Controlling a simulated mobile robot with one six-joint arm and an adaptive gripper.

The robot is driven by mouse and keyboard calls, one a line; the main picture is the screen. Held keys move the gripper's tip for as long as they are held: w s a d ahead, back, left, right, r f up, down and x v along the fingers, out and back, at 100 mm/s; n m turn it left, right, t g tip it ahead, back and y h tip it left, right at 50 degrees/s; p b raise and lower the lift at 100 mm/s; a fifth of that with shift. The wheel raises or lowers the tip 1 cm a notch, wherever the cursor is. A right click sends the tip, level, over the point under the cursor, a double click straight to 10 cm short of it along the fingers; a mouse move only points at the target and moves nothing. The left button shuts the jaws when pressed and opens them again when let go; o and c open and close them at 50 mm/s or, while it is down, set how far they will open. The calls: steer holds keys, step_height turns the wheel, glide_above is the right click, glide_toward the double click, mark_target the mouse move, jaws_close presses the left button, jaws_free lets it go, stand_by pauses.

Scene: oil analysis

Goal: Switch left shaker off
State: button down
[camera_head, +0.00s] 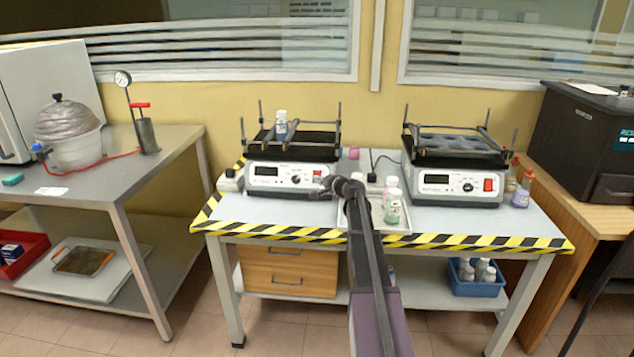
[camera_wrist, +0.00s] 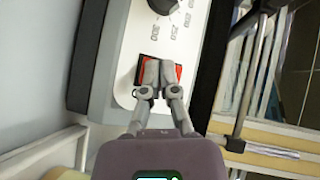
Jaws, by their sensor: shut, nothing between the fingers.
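The left shaker (camera_head: 292,179) stands on the left half of the striped-edge table. Its front panel has a display, a dial and a red switch at the right end; a bottle (camera_head: 281,122) stands on its platform. In the wrist view the red switch (camera_wrist: 178,73) shows below the dial (camera_wrist: 163,5). My gripper (camera_wrist: 158,66) is shut and empty, its fingertips over the switch and hiding its middle. Whether they touch it I cannot tell. In the head view my gripper (camera_head: 325,188) is at the right end of the left shaker's front panel.
A second shaker (camera_head: 455,184) stands to the right with its red switch. Between the shakers, a tray (camera_head: 385,238) holds several bottles, close to my arm. Bottles (camera_head: 522,190) stand at the table's right end. A side table (camera_head: 110,175) is at left.

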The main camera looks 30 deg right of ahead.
steer(key=shift+s+r, duration=0.1)
steer(key=shift+s+a+r+p, duration=0.35)
steer(key=shift+s+p, duration=0.05)
stand_by(0.6)
steer(key=s+a+r+p, duration=0.2)
steer(key=s+p, duration=0.1)
steer(key=shift+s+a+r, duration=0.15)
steer(key=shift+s+r, duration=0.05)
steer(key=shift+r, duration=0.2)
stand_by(0.6)
